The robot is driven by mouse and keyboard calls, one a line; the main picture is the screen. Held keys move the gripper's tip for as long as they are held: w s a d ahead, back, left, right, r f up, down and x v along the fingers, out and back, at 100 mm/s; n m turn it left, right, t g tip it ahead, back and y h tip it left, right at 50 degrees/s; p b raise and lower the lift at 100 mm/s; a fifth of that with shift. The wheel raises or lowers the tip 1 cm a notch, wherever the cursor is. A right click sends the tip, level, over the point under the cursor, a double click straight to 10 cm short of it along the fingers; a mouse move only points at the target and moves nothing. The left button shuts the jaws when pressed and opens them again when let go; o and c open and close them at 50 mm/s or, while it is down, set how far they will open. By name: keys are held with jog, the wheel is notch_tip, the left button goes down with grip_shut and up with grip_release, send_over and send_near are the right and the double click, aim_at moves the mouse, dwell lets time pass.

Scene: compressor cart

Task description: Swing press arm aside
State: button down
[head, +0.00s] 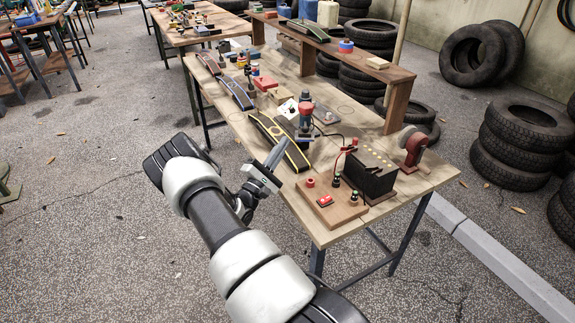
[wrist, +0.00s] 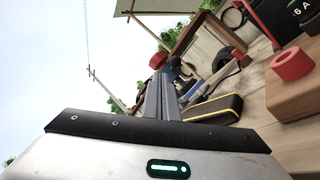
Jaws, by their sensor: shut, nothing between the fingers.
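I cannot pick out the press arm for certain. The likeliest press is a small upright device (head: 305,113) with a dark blue top and a red part, standing mid-table on the workbench (head: 333,232). In the wrist view a red knob and a dark blue part (wrist: 173,66) show just past my fingertips, perhaps the same device. My gripper (head: 282,145) is shut and empty, over the bench's near left edge, beside long dark pads with yellow edges (head: 293,152). Its closed fingers (wrist: 160,92) also show in the wrist view. I see no clear contact.
A wooden board (head: 338,212) with a red ring and switches lies at the near corner. A black battery box (head: 370,175) and a red grinder-like tool (head: 413,148) stand to the right. A raised shelf (head: 345,62) runs along the back. Stacked tyres (head: 520,140) stand beyond.

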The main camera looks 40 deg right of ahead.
jog(key=w+a+f+m+g+y+b, duration=0.4)
jog(key=w+a+f+m+g+b, duration=0.15)
jog(key=w+m, duration=0.3)
jog(key=shift+m, duration=0.35)
jog(key=d, duration=0.9)
jog(key=shift+r, duration=0.25)
jog(key=shift+s+d, duration=0.85)
jog(key=shift+d, duration=0.05)
jog(key=shift+s+d, duration=0.55)
